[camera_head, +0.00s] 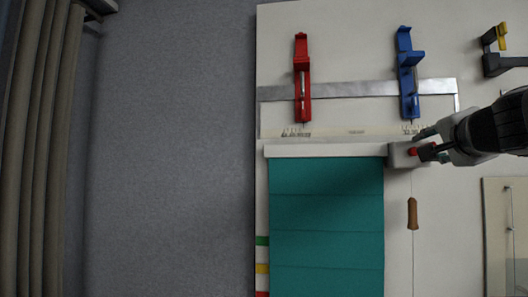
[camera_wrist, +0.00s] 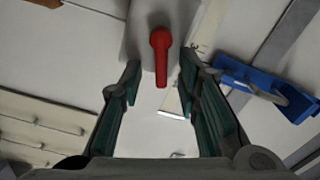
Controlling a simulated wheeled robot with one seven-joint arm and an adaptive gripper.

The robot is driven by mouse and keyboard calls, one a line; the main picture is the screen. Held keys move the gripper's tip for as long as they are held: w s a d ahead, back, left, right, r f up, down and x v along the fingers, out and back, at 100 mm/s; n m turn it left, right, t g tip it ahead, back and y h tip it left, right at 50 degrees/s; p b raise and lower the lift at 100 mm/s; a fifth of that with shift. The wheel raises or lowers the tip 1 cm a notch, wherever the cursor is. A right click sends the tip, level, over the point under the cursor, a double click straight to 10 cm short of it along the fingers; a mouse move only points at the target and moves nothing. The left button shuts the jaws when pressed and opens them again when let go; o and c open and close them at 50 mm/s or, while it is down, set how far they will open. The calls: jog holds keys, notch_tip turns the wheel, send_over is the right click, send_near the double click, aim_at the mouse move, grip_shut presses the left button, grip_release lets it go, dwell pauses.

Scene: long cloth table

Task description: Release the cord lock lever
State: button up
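The red cord lock lever (camera_head: 412,152) is on a grey box (camera_head: 397,156) at the right end of the blind's white headrail (camera_head: 320,150). The lever (camera_wrist: 160,55) shows in the wrist view, its long end pointing down the picture. My gripper (camera_head: 425,144) is at the lever from the right. In the wrist view my gripper (camera_wrist: 160,68) is open, with a teal-padded finger on each side of the lever and gaps between. A teal blind (camera_head: 327,230) hangs below the headrail. A cord with a brown toggle (camera_head: 412,213) runs down from the box.
A red clamp (camera_head: 302,80) and a blue clamp (camera_head: 408,75) sit on a metal strip (camera_head: 350,89) above the headrail. The blue clamp (camera_wrist: 265,90) is right of my fingers in the wrist view. A framed panel (camera_head: 507,240) is at lower right.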

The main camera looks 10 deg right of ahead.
jog(key=v, duration=1.2)
